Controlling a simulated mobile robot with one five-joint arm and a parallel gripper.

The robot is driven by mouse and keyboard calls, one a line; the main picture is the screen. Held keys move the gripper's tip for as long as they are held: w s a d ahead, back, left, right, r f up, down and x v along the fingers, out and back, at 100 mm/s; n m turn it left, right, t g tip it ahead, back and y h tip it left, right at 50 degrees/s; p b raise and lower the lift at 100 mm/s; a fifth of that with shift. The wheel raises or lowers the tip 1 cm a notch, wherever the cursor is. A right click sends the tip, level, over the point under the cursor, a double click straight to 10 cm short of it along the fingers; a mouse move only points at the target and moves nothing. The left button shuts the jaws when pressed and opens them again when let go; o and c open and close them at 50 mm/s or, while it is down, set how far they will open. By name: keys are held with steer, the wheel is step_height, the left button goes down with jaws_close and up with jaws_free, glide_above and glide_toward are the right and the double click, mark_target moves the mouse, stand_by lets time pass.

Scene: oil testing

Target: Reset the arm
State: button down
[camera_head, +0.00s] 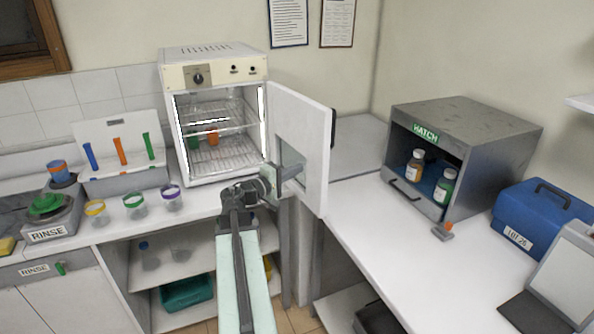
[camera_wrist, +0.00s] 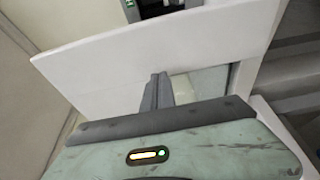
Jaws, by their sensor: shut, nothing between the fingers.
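My arm reaches forward from the bottom of the head view. My gripper (camera_head: 292,172) is at the open door (camera_head: 308,140) of the white oven, close to the door's window. In the wrist view my gripper (camera_wrist: 156,92) shows its fingers closed together with nothing between them, in front of the white door panel (camera_wrist: 210,40). I cannot tell whether the fingertips touch the door.
A rack (camera_head: 118,130) of coloured tubes and several ringed cups stand left of the oven. A grey hatch box (camera_head: 470,130) with two bottles, a blue case (camera_head: 545,220) and a tilted screen (camera_head: 565,280) occupy the right counter. The right counter's front middle is clear.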

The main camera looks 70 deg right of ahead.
steer(key=v, duration=0.6)
steer(key=shift+w+a, duration=0.15)
steer(key=shift+a, duration=0.15)
